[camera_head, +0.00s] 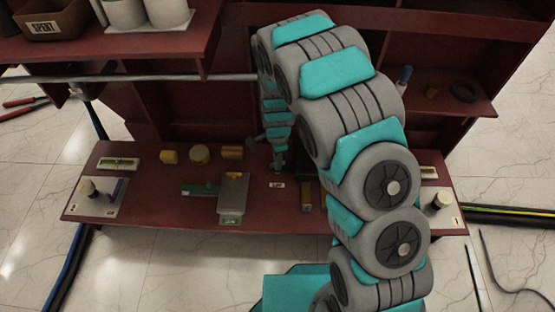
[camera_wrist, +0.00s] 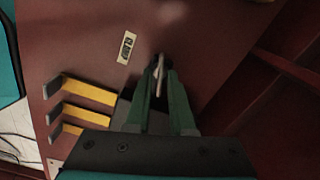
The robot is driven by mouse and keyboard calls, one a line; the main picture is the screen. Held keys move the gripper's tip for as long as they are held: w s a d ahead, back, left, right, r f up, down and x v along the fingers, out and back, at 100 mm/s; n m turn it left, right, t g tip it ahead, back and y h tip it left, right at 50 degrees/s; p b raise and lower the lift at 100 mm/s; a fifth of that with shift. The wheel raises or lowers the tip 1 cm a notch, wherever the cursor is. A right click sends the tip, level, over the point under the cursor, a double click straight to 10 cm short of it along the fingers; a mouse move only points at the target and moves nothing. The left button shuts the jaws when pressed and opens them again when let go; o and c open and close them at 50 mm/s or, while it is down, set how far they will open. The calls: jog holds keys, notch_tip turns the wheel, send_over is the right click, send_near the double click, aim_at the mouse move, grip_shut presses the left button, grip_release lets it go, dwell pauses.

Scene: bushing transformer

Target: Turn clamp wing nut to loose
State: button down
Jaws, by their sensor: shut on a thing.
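My gripper (camera_wrist: 160,72) has its dark green fingers closed around a thin pale piece, which looks like a wing of the clamp wing nut (camera_wrist: 159,82). The rest of the nut and its stud are mostly hidden between the fingers. A small tag with blurred lettering, apparently the clamp label (camera_wrist: 126,47), lies left of the fingertips on the dark red surface. In the head view my gripper (camera_head: 279,168) points down at the bench, just behind a small white label (camera_head: 277,184). The nut is too small to make out there.
Several yellow bars with grey ends (camera_wrist: 90,92) lie left of my gripper in the wrist view. On the red bench (camera_head: 150,222) are a grey block (camera_head: 234,192), a green piece (camera_head: 200,188) and a yellow-tan round (camera_head: 200,154). A pipe (camera_head: 150,78) crosses behind. A shelf overhangs upper left.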

jog(key=n, duration=1.3)
jog(key=shift+n, duration=0.4)
dwell(0.4)
jog(key=c, duration=1)
grip_release()
notch_tip(320, 180, up, 8)
jog(key=shift+f, duration=0.1)
